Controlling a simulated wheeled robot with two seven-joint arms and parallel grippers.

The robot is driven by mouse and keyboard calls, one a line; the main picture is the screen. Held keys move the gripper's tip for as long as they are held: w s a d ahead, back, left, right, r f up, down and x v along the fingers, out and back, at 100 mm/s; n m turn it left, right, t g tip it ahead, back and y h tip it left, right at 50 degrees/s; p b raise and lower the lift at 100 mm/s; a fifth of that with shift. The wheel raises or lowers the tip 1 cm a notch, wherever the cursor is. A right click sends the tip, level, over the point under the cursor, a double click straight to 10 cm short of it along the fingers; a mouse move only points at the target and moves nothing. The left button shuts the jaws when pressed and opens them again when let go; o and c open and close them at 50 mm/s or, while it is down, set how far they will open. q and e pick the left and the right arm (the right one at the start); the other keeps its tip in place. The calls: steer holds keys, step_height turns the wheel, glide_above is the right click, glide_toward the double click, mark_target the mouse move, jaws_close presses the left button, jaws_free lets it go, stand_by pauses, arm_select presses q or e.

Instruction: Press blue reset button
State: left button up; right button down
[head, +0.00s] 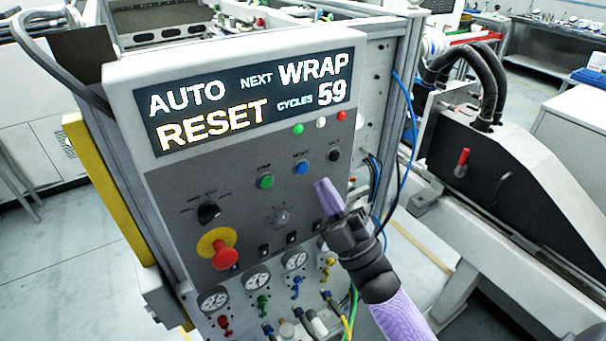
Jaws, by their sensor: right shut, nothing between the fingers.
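The blue reset button (302,168) sits on the grey control panel (235,190), in a row between a green button (266,181) and a black button (334,155). My right gripper (322,184) is shut and empty. Its purple fingertips show just below and right of the blue button in the picture. Whether they touch the panel I cannot tell. The display (250,102) above reads AUTO, RESET, NEXT WRAP and CYCLES 59. My left gripper is not in view.
A red emergency knob (225,257) on a yellow ring and a black rotary switch (208,212) stick out at the panel's lower left. Gauges (257,279) and small coloured valves line the bottom. Blue cables (408,120) hang at the panel's right side.

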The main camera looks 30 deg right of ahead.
mark_target(299, 153)
steer(key=shift+w+a+b, duration=0.1)
steer(key=shift+w+b, duration=0.35)
steer(key=shift+w, duration=0.8)
stand_by(0.3)
stand_by(0.7)
steer(key=shift+w, duration=0.4)
